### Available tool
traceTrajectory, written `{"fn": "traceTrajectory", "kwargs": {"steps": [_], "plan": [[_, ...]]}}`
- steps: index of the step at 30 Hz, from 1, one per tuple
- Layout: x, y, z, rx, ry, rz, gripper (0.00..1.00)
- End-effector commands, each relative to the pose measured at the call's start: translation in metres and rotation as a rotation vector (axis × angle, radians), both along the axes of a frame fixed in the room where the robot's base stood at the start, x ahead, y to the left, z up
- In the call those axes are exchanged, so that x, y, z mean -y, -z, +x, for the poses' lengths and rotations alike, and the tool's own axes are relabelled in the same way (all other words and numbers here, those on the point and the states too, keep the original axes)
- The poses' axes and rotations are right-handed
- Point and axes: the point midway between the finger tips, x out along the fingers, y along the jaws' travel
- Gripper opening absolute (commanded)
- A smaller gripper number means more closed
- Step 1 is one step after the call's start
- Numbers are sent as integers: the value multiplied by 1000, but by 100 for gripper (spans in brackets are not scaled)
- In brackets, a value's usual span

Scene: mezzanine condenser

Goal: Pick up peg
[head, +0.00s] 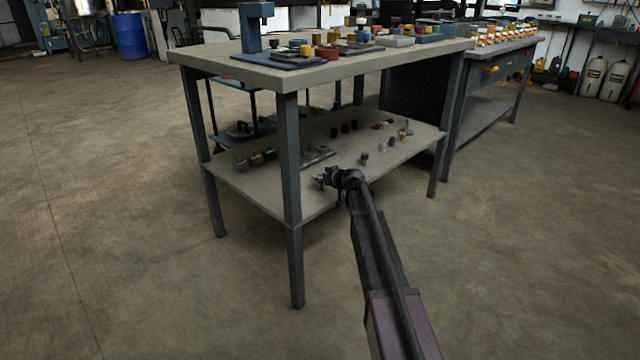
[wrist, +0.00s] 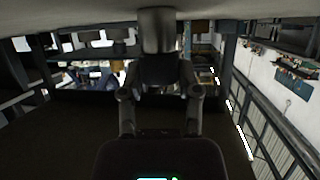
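In the wrist view a grey cylindrical piece (wrist: 158,30), likely the peg, stands against the pale surface at the top of the picture. My gripper (wrist: 160,72) points straight at it, with a finger on each side of the line to it. The fingertips are dark and overlap the piece's near end, so I cannot tell whether they touch it. In the head view my gripper (head: 333,178) is low over the front edge of the lower shelf (head: 262,190). A small metallic piece (head: 319,181) shows just left of it. I cannot tell whether the fingers have closed.
Several small parts stand on the lower shelf, including a metal cylinder (head: 364,158) and dark cylinders (head: 345,128). The tabletop (head: 190,57) is above, and a table leg (head: 290,200) stands left of my gripper. The floor (head: 180,290) in front is clear.

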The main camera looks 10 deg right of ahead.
Motion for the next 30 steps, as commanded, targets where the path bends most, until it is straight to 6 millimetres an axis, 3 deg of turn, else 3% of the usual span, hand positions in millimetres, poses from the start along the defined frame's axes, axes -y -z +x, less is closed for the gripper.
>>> {"fn": "traceTrajectory", "kwargs": {"steps": [17, 30], "plan": [[-1, -5, 0, 0, -1, 0, 0], [-1, -40, 0, 0, -1, 0, 0]]}}
